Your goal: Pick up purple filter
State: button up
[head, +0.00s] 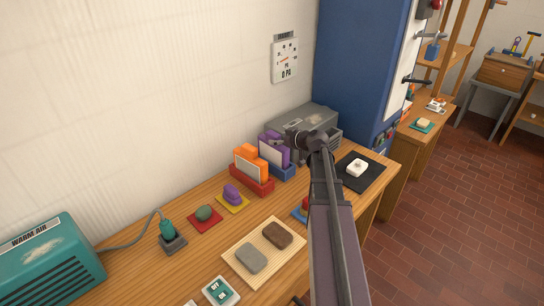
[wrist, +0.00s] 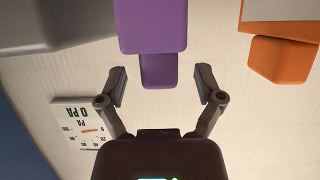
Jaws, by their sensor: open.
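The purple filter (head: 273,150) stands upright in a blue holder (head: 278,171) on the wooden bench, with a pale panel on its front. In the wrist view the purple filter (wrist: 152,26) enters from the top edge, and its smaller purple grip tab lies between my fingers. My gripper (wrist: 162,78) is open, one finger on each side of the tab, with a visible gap on both sides. In the head view my gripper (head: 297,138) is at the right of the purple filter, partly hidden by my arm.
An orange filter (head: 247,160) stands in a red holder (head: 256,182) just left. A grey metal box (head: 312,118) is behind, against the wall. A black mat (head: 376,172) with a white block lies to the right. A wall gauge (head: 285,62) hangs above.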

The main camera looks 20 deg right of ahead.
jog(key=shift+b+x, duration=0.4)
jog(key=shift+x, duration=1.1)
grip_shut()
